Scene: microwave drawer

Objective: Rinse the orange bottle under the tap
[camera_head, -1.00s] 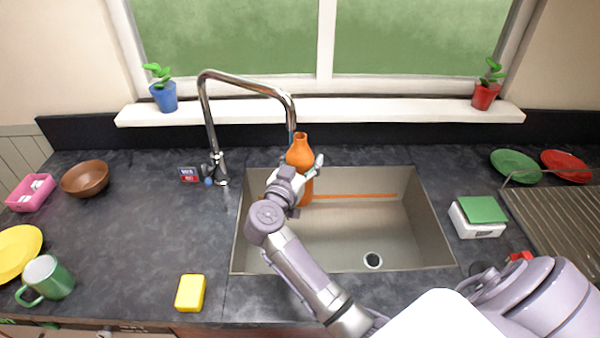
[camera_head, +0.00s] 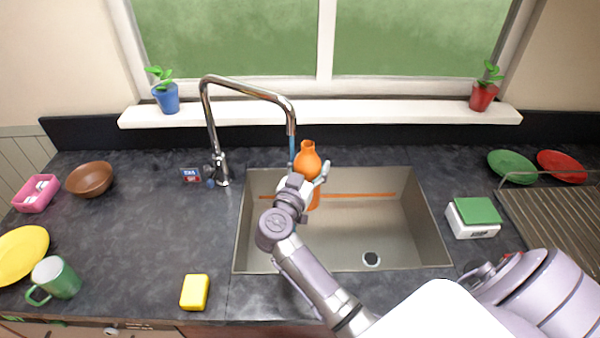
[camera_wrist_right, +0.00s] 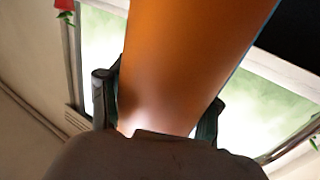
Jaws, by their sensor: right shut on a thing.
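The orange bottle (camera_head: 307,162) is upright over the left part of the sink (camera_head: 440,228), just right of the tap's spout. My right gripper (camera_head: 309,186) is shut on the bottle; its body fills the middle of the right wrist view (camera_wrist_right: 185,60) between the two fingers. The tap (camera_head: 212,130) is a tall chrome arch behind the sink. A thin blue stream (camera_head: 292,152) comes down from its spout, close beside the bottle's left side. I cannot tell whether it touches the bottle. My left gripper is not in view.
A yellow sponge (camera_head: 195,291) lies left of the sink. A green mug (camera_head: 54,280), a yellow plate (camera_head: 20,254) and a brown bowl (camera_head: 90,180) stand far left. A scale (camera_head: 473,217) and a dish rack (camera_head: 555,215) are at the right.

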